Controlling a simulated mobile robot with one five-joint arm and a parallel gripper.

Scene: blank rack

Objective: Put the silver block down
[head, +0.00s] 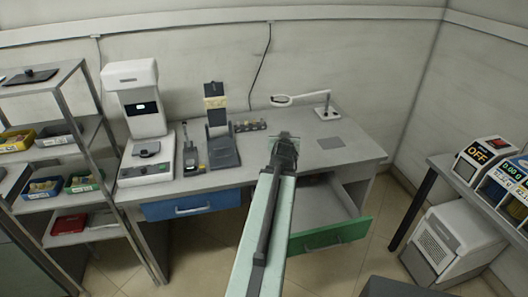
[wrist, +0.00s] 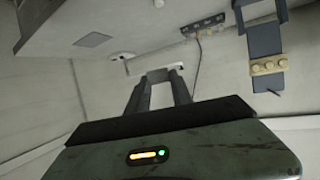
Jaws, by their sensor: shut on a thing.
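My gripper (head: 285,143) is over the workbench (head: 350,158), at its middle right, with my arm reaching up from the bottom of the head view. In the wrist view my gripper (wrist: 165,88) has its two dark fingers shut on a small pale thing, the silver block (wrist: 158,76), at their tips. In the head view the block is hidden by the gripper. I cannot tell whether it touches anything below. A flat grey square (head: 330,142) lies on the bench to the right of the gripper; it also shows in the wrist view (wrist: 93,40).
A green drawer (head: 328,235) stands open below the bench; a blue drawer (head: 190,203) looks shut. A white press-like machine (head: 142,115), a dark stand (head: 219,135) and a ring lamp (head: 327,112) stand on the bench. The bench's right side is mostly clear.

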